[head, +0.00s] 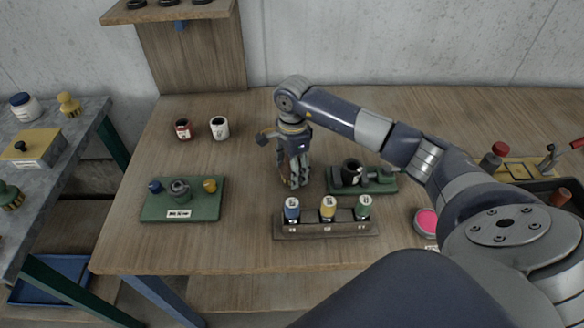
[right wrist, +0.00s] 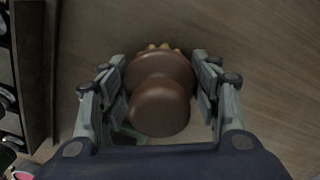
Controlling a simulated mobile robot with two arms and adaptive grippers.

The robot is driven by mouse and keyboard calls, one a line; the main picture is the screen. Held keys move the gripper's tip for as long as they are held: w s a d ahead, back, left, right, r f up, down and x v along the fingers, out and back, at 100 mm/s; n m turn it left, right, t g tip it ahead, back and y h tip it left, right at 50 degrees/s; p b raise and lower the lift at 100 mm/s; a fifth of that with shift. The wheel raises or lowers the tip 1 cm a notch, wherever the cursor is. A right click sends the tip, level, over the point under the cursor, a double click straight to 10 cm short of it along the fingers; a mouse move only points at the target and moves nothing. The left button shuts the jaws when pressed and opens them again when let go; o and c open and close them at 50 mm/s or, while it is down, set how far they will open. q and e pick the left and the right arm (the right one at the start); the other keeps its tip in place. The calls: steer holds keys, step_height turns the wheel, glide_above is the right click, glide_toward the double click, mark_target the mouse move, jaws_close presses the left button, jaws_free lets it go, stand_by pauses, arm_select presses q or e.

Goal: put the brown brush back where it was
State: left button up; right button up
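The brown brush (right wrist: 160,100) shows in the right wrist view, with its rounded handle toward the camera and a little of its tan bristles at the far edge. My right gripper (right wrist: 160,75) has a finger on each side of it, and both fingers appear to touch its wide body. In the head view my right gripper (head: 297,182) points down over the middle of the wooden table, behind the bottle rack; the brush is mostly hidden by the fingers there. I cannot tell whether the brush touches the table. My left gripper is not in view.
The rack (head: 290,232) holds three capped bottles. A green tray (head: 155,212) stands left, another green fixture (head: 385,186) right of the gripper. Two jars (head: 219,128) stand behind left. A grey side table (head: 75,130) holds a yellow brush (head: 68,104) and a green brush (head: 10,196).

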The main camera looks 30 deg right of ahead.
steer(key=shift+o, duration=0.5)
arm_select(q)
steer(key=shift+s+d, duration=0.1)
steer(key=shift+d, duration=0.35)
arm_select(e)
steer(key=shift+r, duration=0.35)
step_height(320, 180, up, 10)
steer(key=b, duration=0.3)
steer(key=shift+w+d+r, duration=0.1)
steer(key=shift+r, duration=0.75)
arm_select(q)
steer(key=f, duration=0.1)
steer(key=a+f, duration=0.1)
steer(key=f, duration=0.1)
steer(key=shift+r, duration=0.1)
arm_select(e)
steer(key=shift+r, duration=0.1)
